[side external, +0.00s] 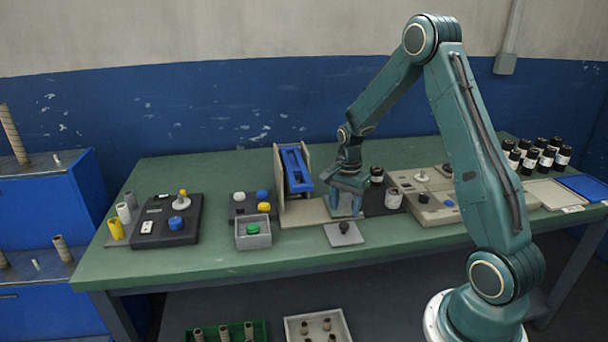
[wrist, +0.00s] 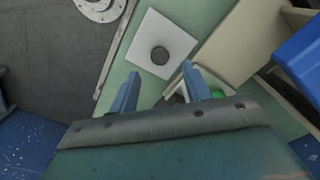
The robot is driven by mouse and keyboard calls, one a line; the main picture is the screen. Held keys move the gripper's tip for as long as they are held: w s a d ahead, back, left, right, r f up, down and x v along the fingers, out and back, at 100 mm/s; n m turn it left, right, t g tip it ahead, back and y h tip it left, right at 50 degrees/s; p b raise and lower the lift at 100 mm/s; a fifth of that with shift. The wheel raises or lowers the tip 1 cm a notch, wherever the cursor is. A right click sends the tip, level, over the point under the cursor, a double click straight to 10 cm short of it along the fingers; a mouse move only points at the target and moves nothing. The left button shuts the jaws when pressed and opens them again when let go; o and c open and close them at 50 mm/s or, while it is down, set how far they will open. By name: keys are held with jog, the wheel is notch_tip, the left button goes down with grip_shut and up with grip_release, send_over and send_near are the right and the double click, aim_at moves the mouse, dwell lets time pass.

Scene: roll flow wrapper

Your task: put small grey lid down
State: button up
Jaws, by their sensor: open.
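The small grey lid (side external: 344,235) is a flat square plate with a dark round knob. It lies flat on the green table near the front edge. In the wrist view the lid (wrist: 160,52) is pale, just beyond my fingertips, with the knob in its middle. My gripper (side external: 345,208) is just behind the lid in the side view. In the wrist view its two blue fingers (wrist: 160,76) are spread, with nothing held between them. The lid is apart from the fingers, as far as I can tell.
A wrapper with a blue part (side external: 294,168) stands left of my gripper. A grey open box (side external: 253,239) with a green knob sits left of the lid. Table front right of the lid is clear.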

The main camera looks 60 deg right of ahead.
aim_at(343, 225)
notch_tip(343, 225, up, 7)
dwell(0.3)
jog(key=shift+f, duration=0.1)
dwell(0.4)
jog(key=s+a+r+n+t, duration=0.1)
jog(key=s+a+r+n, duration=0.25)
jog(key=a+r, duration=0.35)
jog(key=s+a+r+n+t, duration=0.2)
jog(key=s+a+r+n, duration=0.1)
jog(key=a+r+n, duration=0.25)
jog(key=s+a+r+n+t, duration=0.2)
jog(key=s+a+r+n, duration=0.2)
jog(key=s+a+n, duration=0.5)
jog(key=s, duration=0.3)
jog(key=shift+s+t, duration=0.3)
jog(key=shift+s, duration=0.1)
